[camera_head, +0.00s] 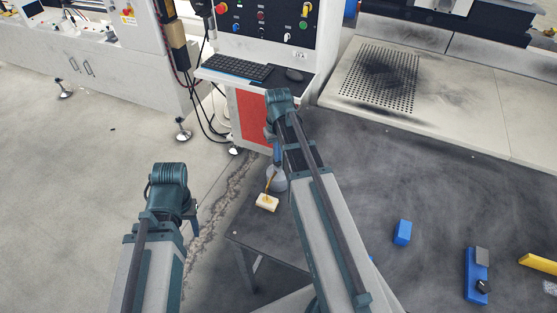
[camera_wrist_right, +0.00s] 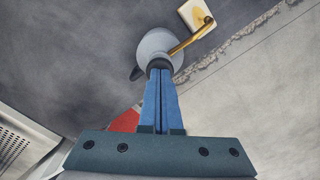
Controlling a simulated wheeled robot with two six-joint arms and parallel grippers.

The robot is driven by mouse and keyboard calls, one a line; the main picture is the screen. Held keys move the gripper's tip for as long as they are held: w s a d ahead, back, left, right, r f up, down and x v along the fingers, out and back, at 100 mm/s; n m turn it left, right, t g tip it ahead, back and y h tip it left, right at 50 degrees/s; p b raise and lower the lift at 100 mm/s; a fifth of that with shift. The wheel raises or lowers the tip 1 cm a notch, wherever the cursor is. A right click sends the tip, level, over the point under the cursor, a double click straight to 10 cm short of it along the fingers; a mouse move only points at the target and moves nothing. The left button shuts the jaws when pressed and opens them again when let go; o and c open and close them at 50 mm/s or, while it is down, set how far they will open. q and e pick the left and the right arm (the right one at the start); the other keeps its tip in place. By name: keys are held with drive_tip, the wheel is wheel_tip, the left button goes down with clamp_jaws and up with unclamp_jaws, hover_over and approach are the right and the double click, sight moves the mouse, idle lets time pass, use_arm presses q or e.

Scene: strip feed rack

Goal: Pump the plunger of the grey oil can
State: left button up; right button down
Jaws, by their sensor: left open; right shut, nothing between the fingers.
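The grey oil can (camera_head: 277,181) stands near the left edge of the dark table, with a brass spout (camera_wrist_right: 190,42) reaching over a small cream block (camera_head: 267,202). My right gripper (camera_head: 277,155) is directly above the can. In the right wrist view its blue fingers (camera_wrist_right: 160,70) are shut with nothing between them, and their tips overlap the dark top of the can (camera_wrist_right: 153,44). The plunger is mostly hidden by the tips, and I cannot tell whether they touch it. My left gripper (camera_head: 192,218) is open and empty, left of the table and away from the can.
A blue block (camera_head: 402,232), a blue device with a black knob (camera_head: 476,268) and a yellow piece (camera_head: 538,263) lie on the right of the table. A control cabinet with a keyboard (camera_head: 237,68) stands behind the can. The table's middle is mostly clear.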

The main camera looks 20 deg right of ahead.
drive_tip(key=shift+f+b, duration=0.3)
drive_tip(key=shift+f, duration=0.3)
drive_tip(key=shift+r+p, duration=1.4)
drive_tip(key=shift+r, duration=0.1)
drive_tip(key=shift+f, duration=0.15)
drive_tip(key=shift+f+b, duration=0.65)
drive_tip(key=shift+b, duration=0.1)
drive_tip(key=shift+r+p, duration=0.85)
drive_tip(key=shift+r, duration=0.05)
drive_tip(key=shift+f, duration=0.1)
